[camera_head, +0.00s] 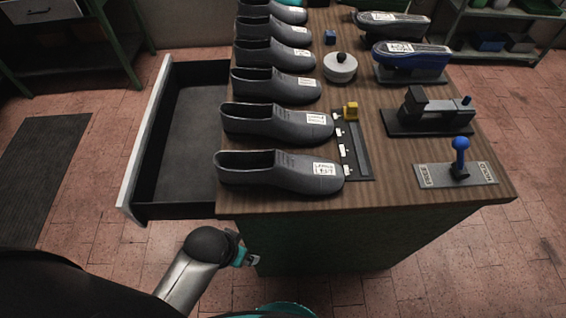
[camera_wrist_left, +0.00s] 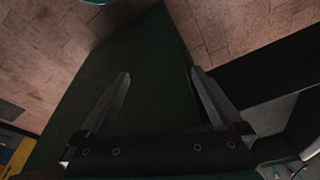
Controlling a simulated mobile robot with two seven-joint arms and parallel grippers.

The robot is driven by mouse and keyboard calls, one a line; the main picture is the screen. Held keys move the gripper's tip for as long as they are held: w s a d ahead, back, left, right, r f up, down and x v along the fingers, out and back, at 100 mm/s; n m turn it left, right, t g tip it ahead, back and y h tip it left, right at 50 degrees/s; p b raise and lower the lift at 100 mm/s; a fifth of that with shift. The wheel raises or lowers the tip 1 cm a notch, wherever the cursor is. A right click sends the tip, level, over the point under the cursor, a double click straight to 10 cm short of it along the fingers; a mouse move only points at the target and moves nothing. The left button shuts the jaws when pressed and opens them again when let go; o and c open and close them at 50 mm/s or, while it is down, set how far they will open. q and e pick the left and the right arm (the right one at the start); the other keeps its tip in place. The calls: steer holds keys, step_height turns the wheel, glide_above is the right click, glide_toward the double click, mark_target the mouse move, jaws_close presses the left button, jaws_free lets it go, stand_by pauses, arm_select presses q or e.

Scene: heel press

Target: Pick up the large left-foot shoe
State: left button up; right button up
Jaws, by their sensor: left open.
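The nearest grey shoe (camera_head: 280,172) lies on the wooden bench top at its front left, toe to the right. Its white label seems to read large left. A similar shoe (camera_head: 275,122) lies just behind it, its label too small to read surely. My left gripper (camera_head: 250,259) is in front of the bench, below the top's front edge and apart from the shoes. In the left wrist view, its two fingers (camera_wrist_left: 160,76) are spread with nothing between them. No shoe shows in that view. My right gripper is out of view.
More shoes (camera_head: 275,84) line the bench's left side. An open drawer (camera_head: 190,120) juts out left.

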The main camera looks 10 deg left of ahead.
arm_select(q)
steer(key=w+r+p+v, duration=0.1)
steer(key=w+p+v, duration=0.1)
steer(key=v, duration=0.7)
steer(key=w+d+r+m+h, duration=0.3)
steer(key=w+d+r+m, duration=0.15)
steer(key=w+d, duration=0.4)
step_height(320, 180, up, 14)
steer(key=m+g+y+p, duration=0.1)
steer(key=m+g+y, duration=0.2)
steer(key=m, duration=0.6)
glide_above(273, 162)
steer(key=s, duration=0.2)
steer(key=shift+n, duration=0.25)
steer(key=f, duration=0.8)
steer(key=shift+d+f, duration=0.25)
steer(key=shift+s+d+f+b, duration=0.1)
steer(key=shift+f+b, duration=0.1)
steer(key=shift+f, duration=1.3)
steer(key=shift+s+d+f+b, duration=0.1)
steer(key=shift+f+b, duration=0.1)
steer(key=shift+f, duration=1.3)
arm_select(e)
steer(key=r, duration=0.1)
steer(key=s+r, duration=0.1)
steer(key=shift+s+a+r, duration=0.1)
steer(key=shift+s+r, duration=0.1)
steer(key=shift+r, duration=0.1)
